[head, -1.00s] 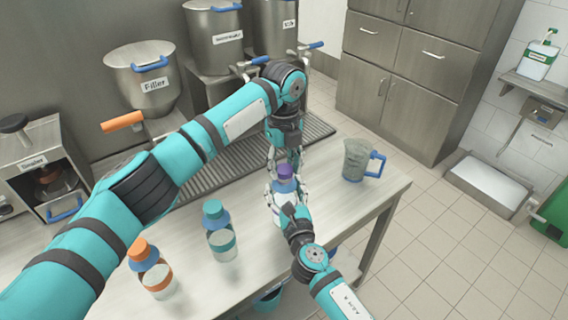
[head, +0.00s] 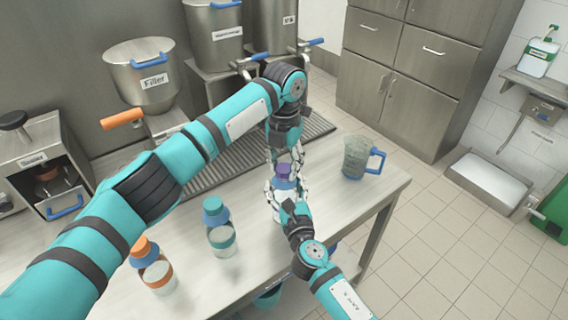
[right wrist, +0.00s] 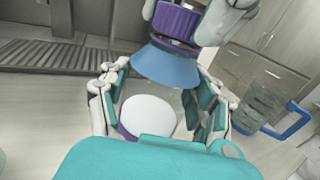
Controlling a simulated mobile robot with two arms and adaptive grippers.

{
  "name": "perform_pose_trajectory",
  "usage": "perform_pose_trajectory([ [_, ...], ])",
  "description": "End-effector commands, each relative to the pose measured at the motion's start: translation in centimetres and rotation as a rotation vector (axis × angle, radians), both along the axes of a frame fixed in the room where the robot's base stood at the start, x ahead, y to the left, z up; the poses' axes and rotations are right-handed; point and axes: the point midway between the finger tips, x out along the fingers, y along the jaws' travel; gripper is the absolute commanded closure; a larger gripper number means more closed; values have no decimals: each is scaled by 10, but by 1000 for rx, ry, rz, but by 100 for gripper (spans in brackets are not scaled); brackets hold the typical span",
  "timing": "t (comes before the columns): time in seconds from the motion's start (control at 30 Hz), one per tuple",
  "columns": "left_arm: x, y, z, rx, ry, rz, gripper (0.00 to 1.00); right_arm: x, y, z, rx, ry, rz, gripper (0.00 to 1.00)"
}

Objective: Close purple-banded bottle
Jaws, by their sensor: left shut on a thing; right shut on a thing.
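The purple-banded bottle (right wrist: 130,132) stands near the table's right edge, between the facing fingers of my right gripper (right wrist: 160,105), which is shut on it. In the head view my right gripper (head: 287,203) comes in from the front. The purple cap with its blue cone-shaped shoulder (right wrist: 167,66) is over the bottle body, slightly tilted in the right wrist view. The purple top also shows in the head view (head: 284,170). My left gripper (head: 284,162) is shut on this lid from above. Fingers partly hide the bottle, and I cannot tell whether the lid is fully seated.
An orange-capped bottle (head: 153,267) and a teal-capped bottle (head: 219,230) stand to the left on the table. A clear jug with a blue handle (head: 357,158) stands close on the right. The Filler (head: 147,80) and other steel dispensers are behind.

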Motion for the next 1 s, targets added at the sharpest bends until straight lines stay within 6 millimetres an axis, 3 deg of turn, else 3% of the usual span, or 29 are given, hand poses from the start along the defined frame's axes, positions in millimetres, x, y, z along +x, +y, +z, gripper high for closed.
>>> perform_pose_trajectory([
  [0.2,0,0,1,0,-1,-194,73,0,0,0,1,0,-1,100],
  [0.47,0,0,1,0,-1,-201,73,0,-1,0,1,1,-1,100],
  [0.5,0,0,1,0,-1,-200,60,0,-1,0,1,1,-1,100],
  [0.67,0,0,1,0,-1,-199,39,0,-1,0,1,1,-1,100],
  [1.0,1,0,4,-1,-2,-198,38,0,0,0,0,0,-1,100],
])
